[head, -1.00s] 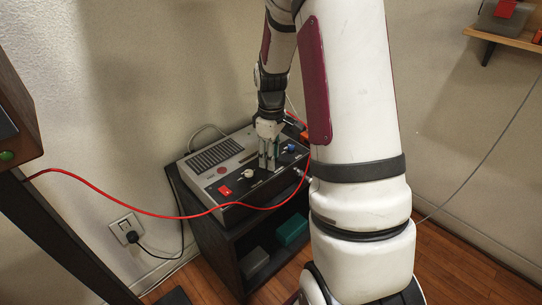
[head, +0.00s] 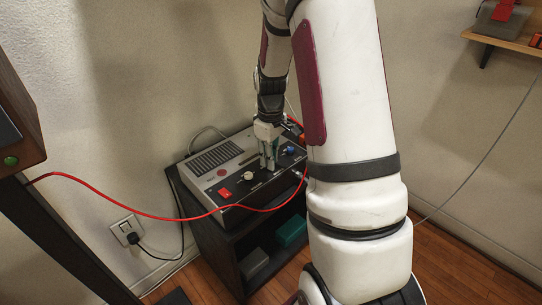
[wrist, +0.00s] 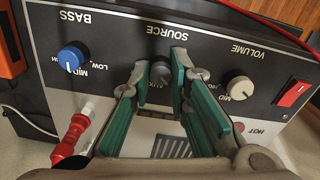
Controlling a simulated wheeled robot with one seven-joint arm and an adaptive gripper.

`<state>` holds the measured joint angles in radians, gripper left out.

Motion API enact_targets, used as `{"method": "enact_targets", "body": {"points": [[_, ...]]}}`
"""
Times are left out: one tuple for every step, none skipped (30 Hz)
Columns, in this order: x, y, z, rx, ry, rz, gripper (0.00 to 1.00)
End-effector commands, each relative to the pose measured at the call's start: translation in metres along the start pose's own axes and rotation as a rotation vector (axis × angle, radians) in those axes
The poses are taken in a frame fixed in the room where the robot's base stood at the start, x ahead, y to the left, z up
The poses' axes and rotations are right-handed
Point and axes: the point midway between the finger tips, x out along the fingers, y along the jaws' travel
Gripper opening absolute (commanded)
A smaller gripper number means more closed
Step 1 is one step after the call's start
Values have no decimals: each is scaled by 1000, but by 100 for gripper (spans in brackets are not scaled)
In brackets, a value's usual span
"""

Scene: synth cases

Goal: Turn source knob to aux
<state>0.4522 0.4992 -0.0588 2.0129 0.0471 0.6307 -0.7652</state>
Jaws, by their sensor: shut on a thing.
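The source knob (wrist: 161,73) is a small dark grey knob under the SOURCE lettering in the wrist view. The green-padded fingertips of my gripper (wrist: 160,72) are on either side of it, shut on it. Small lettering beside the knob is partly hidden by the fingers, and I cannot tell which setting the knob points to. In the head view my gripper (head: 268,166) reaches down onto the black control panel of the amplifier (head: 216,161), where the fingers hide the knob.
A blue bass knob (wrist: 72,57), a cream volume knob (wrist: 240,89) and a red switch (wrist: 292,94) flank the source knob. A red plug (wrist: 72,133) is near the bass knob. A red cable (head: 150,214) hangs across the amplifier's front. The amplifier sits on a black cabinet (head: 226,252).

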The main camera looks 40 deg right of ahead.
Motion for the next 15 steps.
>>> {"method": "enact_targets", "body": {"points": [[-1,-1,0,39,-1,-2,0],[-1,-1,0,66,-1,-2,0],[-1,-1,0,102,-1,-2,0],[-1,-1,0,130,-1,-1,0],[-1,-1,0,159,-1,-1,0],[-1,-2,0,198,-1,-2,0],[-1,-2,0,226,-1,-2,0],[-1,-2,0,255,-2,-2,0],[-1,-2,0,294,-2,-2,0],[-1,-1,0,322,-2,-2,0],[-1,-2,0,350,-2,-2,0],[-1,-2,0,388,-2,-2,0],[-1,-2,0,415,-2,-2,0],[-1,-2,0,442,-2,-2,0],[-1,-1,0,478,-1,-1,0]]}}
